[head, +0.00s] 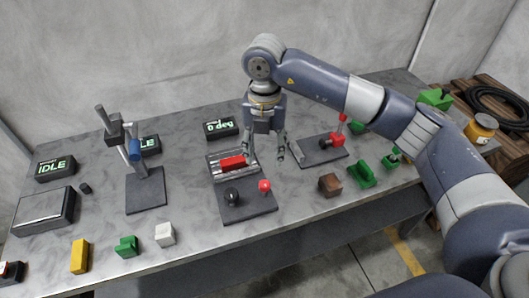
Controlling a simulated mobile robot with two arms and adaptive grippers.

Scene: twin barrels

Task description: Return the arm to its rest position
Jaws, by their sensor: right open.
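My right arm (330,85) reaches in from the right side of the head view, bent over the table. My right gripper (266,156) points down above the middle of the grey table (330,205). Its fingers are apart and nothing shows between them. Below and left of it is a dark fixture with a red block (233,162) on a ribbed metal part. A plate with a black knob (231,196) and a red knob (264,186) lies in front. Whether the fingers touch the fixture, I cannot tell. My left gripper is out of view.
A stand with a blue handle (134,150) rises at left, near displays (56,168) and a grey box (43,211). Yellow (80,256), green (126,246) and white (165,234) blocks line the front edge. A brown block (330,185) and green pieces (361,175) lie at right.

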